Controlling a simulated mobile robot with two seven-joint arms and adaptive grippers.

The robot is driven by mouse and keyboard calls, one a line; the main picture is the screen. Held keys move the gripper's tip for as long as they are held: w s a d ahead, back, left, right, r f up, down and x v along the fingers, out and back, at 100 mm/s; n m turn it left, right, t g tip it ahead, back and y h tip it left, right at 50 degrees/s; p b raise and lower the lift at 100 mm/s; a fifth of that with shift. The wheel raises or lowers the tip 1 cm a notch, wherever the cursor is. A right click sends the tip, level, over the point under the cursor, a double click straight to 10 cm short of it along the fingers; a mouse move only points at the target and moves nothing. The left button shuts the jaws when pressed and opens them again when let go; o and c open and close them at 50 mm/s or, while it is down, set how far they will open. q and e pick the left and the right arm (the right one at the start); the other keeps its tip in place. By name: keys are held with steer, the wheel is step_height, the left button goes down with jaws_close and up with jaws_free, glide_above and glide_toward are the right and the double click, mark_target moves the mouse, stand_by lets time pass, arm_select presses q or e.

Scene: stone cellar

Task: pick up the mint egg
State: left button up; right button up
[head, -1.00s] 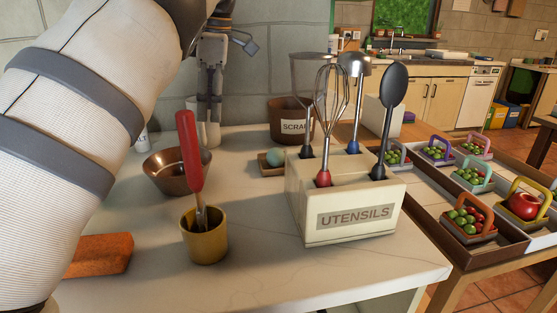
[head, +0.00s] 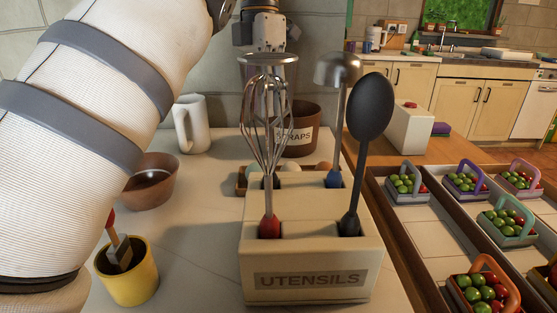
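My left gripper (head: 270,85) hangs pointing down from the top, beyond the whisk and near the scraps pot. The whisk hides its fingertips, so I cannot tell whether it is open or holds anything. My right gripper is out of view.
The holder carries a whisk (head: 268,140), a ladle (head: 337,70) and a black spoon (head: 371,108). A scraps pot (head: 305,132), white mug (head: 191,125), copper bowl (head: 149,185) and yellow cup (head: 127,275) stand around. Fruit baskets (head: 407,185) line the right. Bare counter lies left of the holder.

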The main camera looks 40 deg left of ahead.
arm_select(q)
steer(key=s+f, duration=0.1)
steer(key=f, duration=0.2)
steer(key=s+f+p, duration=0.1)
steer(key=f, duration=0.3)
steer(key=s+d+f, duration=0.1)
steer(key=f, duration=0.2)
steer(key=shift+s+f, duration=0.2)
steer(key=shift+f, duration=0.65)
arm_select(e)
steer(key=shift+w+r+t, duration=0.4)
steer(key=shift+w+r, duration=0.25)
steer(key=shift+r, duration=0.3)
arm_select(q)
steer(key=c, duration=0.4)
